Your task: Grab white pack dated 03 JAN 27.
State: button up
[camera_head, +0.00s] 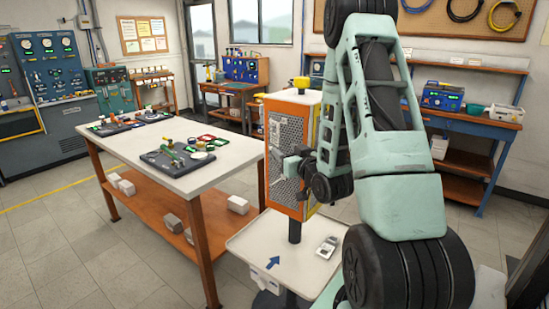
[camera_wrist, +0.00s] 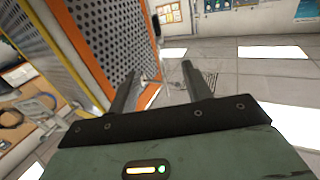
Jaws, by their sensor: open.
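Several small white packs lie on the lower shelf of the white-topped table in the head view: two at the left end (camera_head: 121,184), one at the right (camera_head: 237,204), and greyer ones near the front (camera_head: 172,222). A small white and grey item (camera_head: 327,246) lies on my tray. No date is readable on any of them. My gripper (camera_head: 284,166) is in front of the orange cabinet's perforated panel, well above the shelf. In the wrist view its two fingers (camera_wrist: 158,76) are apart with nothing between them.
The orange cabinet (camera_head: 298,212) stands close to my gripper, and its perforated side also fills the upper left of the wrist view (camera_wrist: 110,35). The table (camera_head: 215,158) carries dark trays of parts. Tiled floor left of the table is clear. A blue bench (camera_head: 475,121) stands behind right.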

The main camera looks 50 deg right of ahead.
aim_at(278, 144)
jog(key=shift+f+b, duration=0.3)
jog(key=shift+b, duration=0.2)
jog(key=x, duration=0.4)
jog(key=shift+r, duration=0.4)
jog(key=shift+f+p+x, duration=0.15)
jog(key=shift+p+x, duration=0.5)
jog(key=shift+x, duration=0.9)
jog(key=shift+f+p+x, duration=0.15)
jog(key=shift+p+x, duration=0.5)
jog(key=shift+x, duration=0.9)
grip_shut()
